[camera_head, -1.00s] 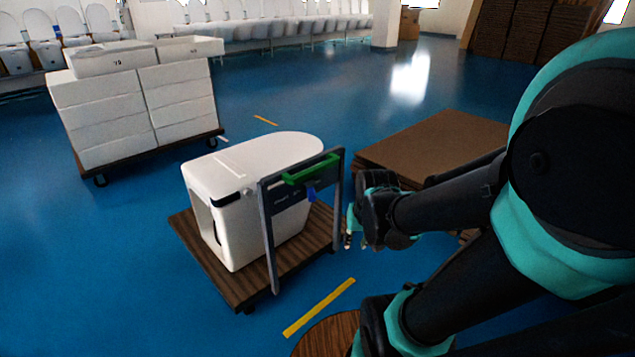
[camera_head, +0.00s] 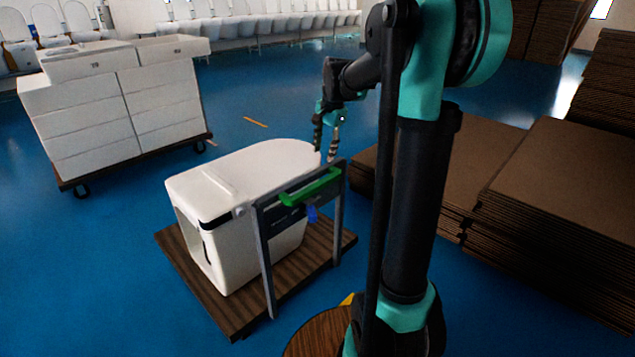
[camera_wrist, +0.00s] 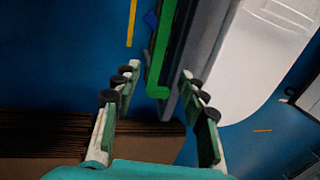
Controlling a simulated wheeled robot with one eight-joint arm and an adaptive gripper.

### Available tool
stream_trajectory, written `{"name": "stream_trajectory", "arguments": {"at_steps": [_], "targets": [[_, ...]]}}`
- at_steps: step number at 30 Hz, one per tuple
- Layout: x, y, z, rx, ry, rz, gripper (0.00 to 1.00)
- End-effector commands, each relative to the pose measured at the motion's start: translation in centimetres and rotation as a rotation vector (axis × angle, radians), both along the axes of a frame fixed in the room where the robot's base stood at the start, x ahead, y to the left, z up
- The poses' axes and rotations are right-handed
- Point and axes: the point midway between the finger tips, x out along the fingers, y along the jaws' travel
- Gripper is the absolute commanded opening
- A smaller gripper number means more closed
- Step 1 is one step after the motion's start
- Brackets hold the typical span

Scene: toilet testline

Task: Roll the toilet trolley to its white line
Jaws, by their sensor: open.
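The toilet trolley (camera_head: 195,291) is a brown wooden platform with a grey upright frame at its near right side. A white toilet (camera_head: 240,185) stands on it. The frame carries a green handle bar (camera_head: 310,187) with a small blue piece below it. My gripper (camera_head: 326,156) is open, fingers pointing down, just behind the handle's right end in the head view. In the wrist view my gripper (camera_wrist: 156,92) has its fingers spread to either side of the green handle's end (camera_wrist: 158,88). I cannot tell whether they touch it. No white line can be made out clearly.
Stacked brown cardboard (camera_head: 560,190) fills the right side, close to the trolley. A second trolley with white boxes (camera_head: 110,110) stands at the back left. Rows of white toilets (camera_head: 260,25) line the far wall. Blue floor is free left of the trolley.

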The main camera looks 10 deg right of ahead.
Motion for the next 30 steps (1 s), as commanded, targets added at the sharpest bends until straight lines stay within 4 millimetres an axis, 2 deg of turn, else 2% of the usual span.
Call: {"name": "stream_trajectory", "arguments": {"at_steps": [9,18,24,30], "targets": [[1.0,0.7,-6.4,-0.001,-0.001,0.002,0.42],[1.8,1.4,-11.7,-0.001,-0.002,0.003,0.42],[2.1,1.6,-13.6,-0.001,-0.002,0.002,0.42],[2.2,1.6,-14.0,-0.001,-0.001,0.002,0.42]]}}
